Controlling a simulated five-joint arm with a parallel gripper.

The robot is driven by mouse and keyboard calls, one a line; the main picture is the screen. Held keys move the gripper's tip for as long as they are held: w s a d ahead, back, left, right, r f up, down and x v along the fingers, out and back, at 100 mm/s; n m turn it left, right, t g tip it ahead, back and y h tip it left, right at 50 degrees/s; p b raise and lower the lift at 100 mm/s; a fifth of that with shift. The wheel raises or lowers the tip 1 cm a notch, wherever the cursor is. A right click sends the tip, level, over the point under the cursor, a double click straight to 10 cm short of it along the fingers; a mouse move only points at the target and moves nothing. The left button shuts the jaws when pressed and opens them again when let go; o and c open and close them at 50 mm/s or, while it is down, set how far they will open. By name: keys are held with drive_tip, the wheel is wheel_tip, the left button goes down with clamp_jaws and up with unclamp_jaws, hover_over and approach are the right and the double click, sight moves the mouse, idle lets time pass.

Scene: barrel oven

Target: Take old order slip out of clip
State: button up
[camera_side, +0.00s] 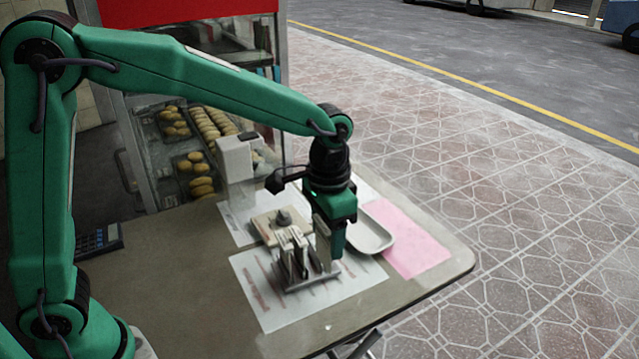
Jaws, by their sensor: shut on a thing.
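My gripper (335,245) points down at the right side of a small grey holder (308,284) with pale and dark upright pieces. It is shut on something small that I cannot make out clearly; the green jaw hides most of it. The holder, which may be the clip, stands on a white printed sheet (262,305) on the table. I cannot tell which piece is the old order slip, or whether the gripper touches the holder.
A pale block with a grey knob (283,216) stands behind the holder. A white tray (372,238) and a pink sheet (415,243) lie to the right, near the table's (190,290) edge. A white upright device (238,165), a calculator (97,241) and a glazed case of buns (215,125) stand behind.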

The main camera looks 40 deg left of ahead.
drive_tip(key=shift+s+d+r, duration=0.4)
drive_tip(key=shift+s+d, duration=0.1)
